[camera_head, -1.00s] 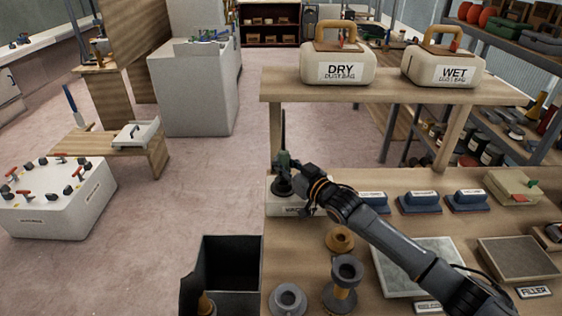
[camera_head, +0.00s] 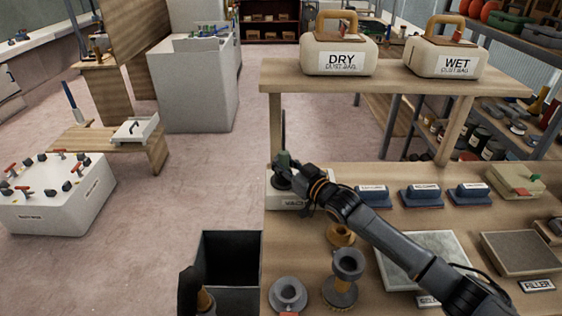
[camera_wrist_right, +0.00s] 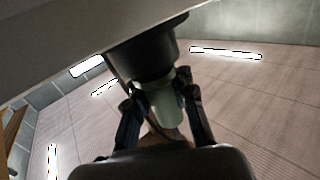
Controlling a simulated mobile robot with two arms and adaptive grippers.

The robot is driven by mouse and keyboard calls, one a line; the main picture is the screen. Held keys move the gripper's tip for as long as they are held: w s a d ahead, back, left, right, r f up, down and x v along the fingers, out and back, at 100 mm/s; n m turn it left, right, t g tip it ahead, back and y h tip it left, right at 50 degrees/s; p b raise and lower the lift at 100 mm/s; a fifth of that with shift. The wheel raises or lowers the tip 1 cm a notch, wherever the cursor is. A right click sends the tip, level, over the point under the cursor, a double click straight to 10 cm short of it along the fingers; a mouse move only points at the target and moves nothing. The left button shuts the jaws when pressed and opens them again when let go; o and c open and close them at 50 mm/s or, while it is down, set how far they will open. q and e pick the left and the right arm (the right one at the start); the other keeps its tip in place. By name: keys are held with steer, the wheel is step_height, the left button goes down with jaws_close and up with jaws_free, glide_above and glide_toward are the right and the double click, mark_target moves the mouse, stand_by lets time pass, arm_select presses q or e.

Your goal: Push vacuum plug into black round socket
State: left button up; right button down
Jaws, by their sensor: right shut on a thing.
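The black round socket (camera_head: 282,181) sits on top of a white box (camera_head: 287,203) with a partly hidden label, at the left end of the workbench. My right gripper (camera_head: 292,170) is shut on the plug. In the right wrist view, the fingers of my right gripper (camera_wrist_right: 165,112) are on both sides of the plug (camera_wrist_right: 166,105), and its end meets the black socket (camera_wrist_right: 145,50). How deep it sits is hidden. My left gripper does not show clearly.
A wooden shelf (camera_head: 380,84) above the bench carries the DRY dust bag (camera_head: 337,50) and WET dust bag (camera_head: 443,58). Several blue sanding blocks (camera_head: 420,193) lie right of my forearm. Grey fitting (camera_head: 289,294) stands in front. A black bin (camera_head: 230,242) adjoins the bench.

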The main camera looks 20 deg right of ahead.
steer(key=shift+f, duration=0.3)
steer(key=shift+s+f, duration=0.1)
steer(key=shift+f, duration=0.5)
steer(key=c, duration=1.1)
jaws_free()
steer(key=shift+o, duration=0.2)
steer(key=shift+r, duration=0.1)
steer(key=shift+d+r, duration=0.1)
